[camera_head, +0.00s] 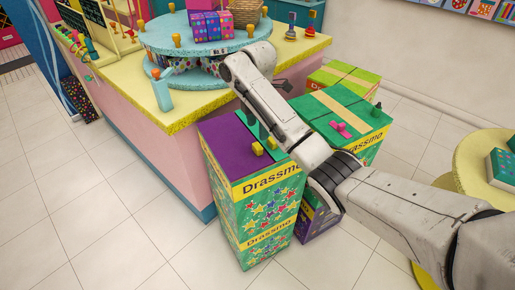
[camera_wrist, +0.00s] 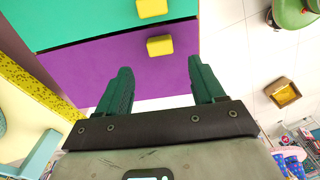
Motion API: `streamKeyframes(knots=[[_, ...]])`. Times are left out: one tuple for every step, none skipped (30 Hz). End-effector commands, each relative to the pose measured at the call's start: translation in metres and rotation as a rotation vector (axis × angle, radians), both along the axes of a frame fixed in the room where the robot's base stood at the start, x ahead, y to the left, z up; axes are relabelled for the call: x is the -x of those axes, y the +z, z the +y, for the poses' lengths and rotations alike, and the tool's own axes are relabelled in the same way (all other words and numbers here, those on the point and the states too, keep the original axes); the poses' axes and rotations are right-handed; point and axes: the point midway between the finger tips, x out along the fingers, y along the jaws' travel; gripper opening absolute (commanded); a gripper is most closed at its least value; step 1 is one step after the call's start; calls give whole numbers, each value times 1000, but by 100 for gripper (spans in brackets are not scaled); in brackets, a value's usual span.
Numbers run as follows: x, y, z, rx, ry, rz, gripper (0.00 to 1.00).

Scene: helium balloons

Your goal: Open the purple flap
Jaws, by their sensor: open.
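The purple flap (camera_head: 236,145) covers the left part of the top of a tall star-patterned box (camera_head: 265,215) lettered "Drassmo". It lies flat and closed beside a green flap (camera_head: 250,122), partly hidden by my arm. Each flap has a yellow knob; the purple flap's knob (camera_head: 257,149) is near the front edge. In the wrist view the purple flap (camera_wrist: 100,65) and its knob (camera_wrist: 160,45) lie ahead of my gripper (camera_wrist: 160,64). The dark green fingers are open and empty, with the knob beyond and between their tips, apart from them. My fingers are not clear in the head view.
A counter (camera_head: 150,125) with a yellow top stands left of the box, bearing a round blue stand (camera_head: 165,40). More boxes (camera_head: 345,110) stand behind and right of it. A round yellow table (camera_head: 475,165) is at the right. Open tiled floor lies in front.

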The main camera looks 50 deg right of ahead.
Motion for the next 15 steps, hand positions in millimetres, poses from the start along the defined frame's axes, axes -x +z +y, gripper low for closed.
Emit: streamKeyframes(knots=[[0, -15, 1, -2, 0, 0, 68], [1, -15, 0, -2, -1, 3, 68], [1, -22, 0, -2, -1, 4, 68], [1, -28, 0, -2, -1, 3, 68], [1, -34, 0, -2, -2, 4, 68], [1, -41, 0, -2, -2, 3, 68], [1, -46, 0, -1, -2, 3, 68], [1, -51, 0, -1, -1, 2, 68], [1, -57, 0, -1, -1, 2, 68], [1, -62, 0, 0, -2, 1, 68], [1, -66, 0, -1, -2, 2, 68], [0, -71, 0, 0, -2, 1, 68], [1, -74, 0, 0, -2, 1, 68], [1, -77, 0, 0, -2, 1, 68], [1, -80, 0, 0, -2, 1, 68]])
